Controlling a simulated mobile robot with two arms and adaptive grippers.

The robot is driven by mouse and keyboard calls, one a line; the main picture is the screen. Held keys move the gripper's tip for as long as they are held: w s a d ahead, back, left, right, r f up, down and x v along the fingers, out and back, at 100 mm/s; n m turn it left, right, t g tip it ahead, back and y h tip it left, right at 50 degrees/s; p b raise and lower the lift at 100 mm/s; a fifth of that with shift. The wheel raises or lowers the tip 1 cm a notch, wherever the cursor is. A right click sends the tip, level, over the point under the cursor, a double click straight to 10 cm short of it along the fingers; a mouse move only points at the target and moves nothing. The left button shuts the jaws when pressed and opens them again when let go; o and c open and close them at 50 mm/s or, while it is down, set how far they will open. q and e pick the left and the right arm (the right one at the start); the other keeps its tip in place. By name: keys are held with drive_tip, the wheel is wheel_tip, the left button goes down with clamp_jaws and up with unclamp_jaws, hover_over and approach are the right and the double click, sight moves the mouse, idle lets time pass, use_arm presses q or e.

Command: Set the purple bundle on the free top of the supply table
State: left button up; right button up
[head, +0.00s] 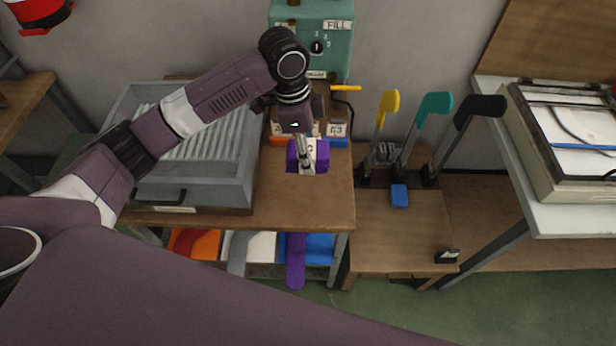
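The purple bundle (321,160) has a pale label band and is in my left gripper (305,158), whose narrow fingers point down and close on its middle. It is over the right part of the wooden supply table (285,208). I cannot tell whether its underside touches the wood, as the view is from above. Bare tabletop lies in front of it and to its left. My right gripper is not in view.
A grey tray (240,190) with pale ribbed contents fills the table's left side. Orange and blue labelled items (338,143) sit just behind the bundle, below a teal FILL box (330,50). Yellow, teal and black sock boards (478,108) stand at the right.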

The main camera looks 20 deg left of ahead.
use_arm(q)
wheel_tip(320, 180, down, 12)
drive_tip(key=shift+w+r+p, duration=0.1)
drive_tip(key=shift+p, duration=0.45)
drive_tip(key=o, duration=1.2)
drive_tip(key=r, duration=0.4)
drive_tip(key=a+r, duration=0.1)
drive_tip(key=r, duration=0.3)
drive_tip(key=r+b, duration=0.1)
drive_tip(key=r, duration=0.2)
drive_tip(key=shift+s+a+r, duration=0.25)
drive_tip(key=shift+a+r, duration=0.1)
drive_tip(key=shift+r, duration=0.05)
